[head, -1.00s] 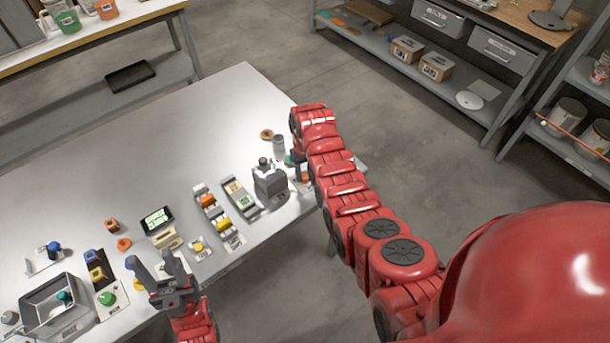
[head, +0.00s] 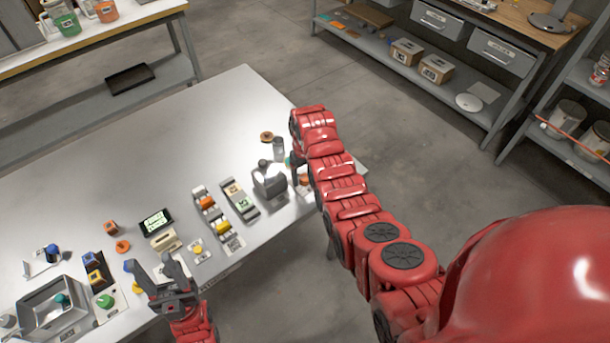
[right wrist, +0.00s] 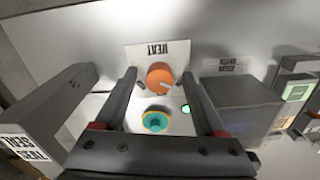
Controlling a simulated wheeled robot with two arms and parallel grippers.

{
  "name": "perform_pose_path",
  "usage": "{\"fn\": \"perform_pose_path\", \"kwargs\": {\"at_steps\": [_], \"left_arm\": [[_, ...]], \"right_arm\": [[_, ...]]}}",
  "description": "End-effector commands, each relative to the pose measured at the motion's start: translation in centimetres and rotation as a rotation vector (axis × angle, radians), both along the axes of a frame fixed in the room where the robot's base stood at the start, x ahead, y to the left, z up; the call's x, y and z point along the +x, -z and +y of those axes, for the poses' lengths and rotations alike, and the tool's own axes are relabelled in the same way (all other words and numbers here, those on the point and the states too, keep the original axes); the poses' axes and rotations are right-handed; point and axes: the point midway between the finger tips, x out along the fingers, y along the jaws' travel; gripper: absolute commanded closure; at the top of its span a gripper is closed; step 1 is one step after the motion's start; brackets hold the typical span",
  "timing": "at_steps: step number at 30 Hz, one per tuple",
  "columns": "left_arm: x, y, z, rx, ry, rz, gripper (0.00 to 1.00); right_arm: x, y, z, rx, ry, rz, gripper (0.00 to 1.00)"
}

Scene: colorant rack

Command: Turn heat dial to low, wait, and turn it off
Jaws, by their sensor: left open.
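The orange heat dial (right wrist: 160,76) with a white pointer sits on a white plate (right wrist: 142,52) marked HEAT, upside down in the right wrist view. The pointer is toward the lower right of the dial. A green light (right wrist: 186,108) glows beside it. My right gripper (right wrist: 159,73) is open, its fingers on either side of the dial with gaps, not visibly touching it. In the head view, the dial (head: 304,179) is small and my right arm hides most of that gripper. My left gripper (head: 154,266) is open and empty near the table's front edge.
A teal knob with a yellow ring (right wrist: 156,121) is near the dial. A grey container (head: 269,182) stands just left of my right gripper. Sample strips (head: 240,200), a small display (head: 156,222) and a grey bin (head: 50,305) are further left. The table's back is clear.

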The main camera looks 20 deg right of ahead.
Motion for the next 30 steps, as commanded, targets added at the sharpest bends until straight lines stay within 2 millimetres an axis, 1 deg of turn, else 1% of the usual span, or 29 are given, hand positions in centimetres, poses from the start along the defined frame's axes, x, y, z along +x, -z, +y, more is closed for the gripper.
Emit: {"fn": "perform_pose_path", "kwargs": {"at_steps": [5,8,14,17,18,19,21,30], "left_arm": [[0.0,0.1,0.0,0.000,0.000,0.000,0.50],[0.0,0.3,0.0,0.000,0.000,0.000,0.50],[0.0,1.3,0.0,0.000,0.000,0.000,0.50],[0.0,2.1,0.0,0.000,0.000,0.000,0.50],[0.0,1.7,0.0,0.000,0.000,0.000,0.50],[0.0,0.2,0.0,0.000,0.000,0.001,0.50],[0.0,-1.3,0.0,0.000,0.000,-0.001,0.50],[0.0,-6.8,0.0,0.000,0.000,0.000,0.50]], "right_arm": [[0.1,-0.1,0.0,0.000,0.000,-0.002,0.28],[0.1,-0.6,0.0,0.000,0.000,-0.003,0.28],[0.1,-3.0,0.0,0.000,0.001,-0.003,0.28],[0.3,-5.2,0.0,-0.001,0.000,-0.008,0.28],[0.2,-6.5,0.0,-0.001,0.000,-0.008,0.28],[0.1,-7.9,0.0,0.000,0.001,-0.004,0.28],[0.1,-9.5,0.0,0.000,0.000,-0.002,0.28],[0.0,-15.0,0.0,0.000,0.001,0.000,0.28]]}}
